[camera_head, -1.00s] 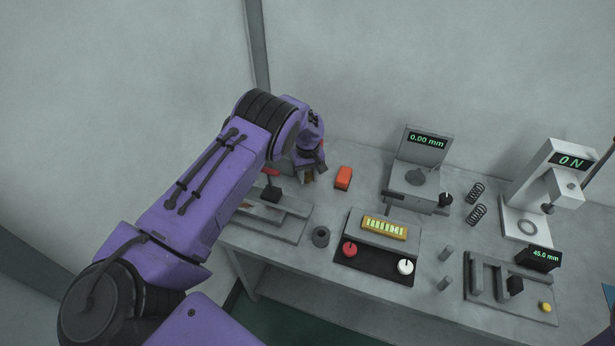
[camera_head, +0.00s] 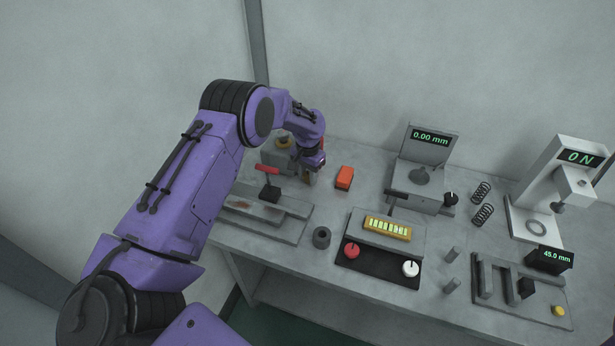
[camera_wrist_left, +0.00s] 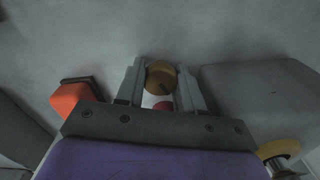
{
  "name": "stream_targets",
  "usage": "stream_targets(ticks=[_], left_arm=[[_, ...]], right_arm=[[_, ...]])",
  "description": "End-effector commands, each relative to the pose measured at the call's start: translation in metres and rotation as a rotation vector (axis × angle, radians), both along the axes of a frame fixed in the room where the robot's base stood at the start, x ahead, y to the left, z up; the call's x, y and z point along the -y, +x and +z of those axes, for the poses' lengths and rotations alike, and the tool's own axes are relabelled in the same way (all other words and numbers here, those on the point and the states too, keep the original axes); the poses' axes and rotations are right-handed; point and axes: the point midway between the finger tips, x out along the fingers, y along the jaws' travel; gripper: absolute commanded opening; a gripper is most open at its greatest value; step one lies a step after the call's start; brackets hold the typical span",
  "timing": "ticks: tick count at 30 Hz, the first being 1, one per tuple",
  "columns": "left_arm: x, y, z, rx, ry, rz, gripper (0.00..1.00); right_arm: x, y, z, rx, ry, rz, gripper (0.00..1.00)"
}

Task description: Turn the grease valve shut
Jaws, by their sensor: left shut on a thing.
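A round brass knob (camera_wrist_left: 161,76), which looks like the grease valve's handle, sits between my left fingers in the left wrist view. A dark slot or mark shows on its face, and a small red part (camera_wrist_left: 163,105) shows below it. My left gripper (camera_head: 308,175) is shut on this knob, at the back left of the bench in the head view. The wrist hides most of the valve there. A grey block (camera_head: 273,160) stands just left of the gripper, with another brass round piece (camera_head: 284,142) on it. My right gripper is not in view.
An orange block (camera_head: 344,177) lies just right of the gripper. A red-handled fixture (camera_head: 267,170) stands to the left, in front of the grey block. A dark ring (camera_head: 321,237), a panel with red and white knobs (camera_head: 380,262) and a gauge stand (camera_head: 429,146) fill the middle.

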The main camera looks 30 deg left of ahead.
Motion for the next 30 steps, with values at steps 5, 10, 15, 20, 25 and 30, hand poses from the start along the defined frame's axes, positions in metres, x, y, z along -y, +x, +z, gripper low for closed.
stream_targets(ticks=[5,10,15,20,25,30], left_arm=[[-0.0001,0.0002,-0.0008,0.001,-0.001,-0.156,0.07],[-0.0005,-0.0001,-0.0008,0.001,0.0,-0.289,0.07],[0.0,0.0,-0.0004,0.001,-0.001,-0.391,0.07],[-0.0002,-0.0001,-0.0001,0.0,0.0,-0.454,0.07],[-0.0003,-0.0001,0.0001,0.0,0.0,-0.491,0.07],[-0.0003,-0.0001,0.0002,0.0,0.0,-0.505,0.07]], right_arm=[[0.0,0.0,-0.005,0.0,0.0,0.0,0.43],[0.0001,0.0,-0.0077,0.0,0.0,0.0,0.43],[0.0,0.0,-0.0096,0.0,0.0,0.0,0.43],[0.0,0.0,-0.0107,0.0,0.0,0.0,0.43],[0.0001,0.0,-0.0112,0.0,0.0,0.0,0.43],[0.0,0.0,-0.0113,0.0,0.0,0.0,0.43]])
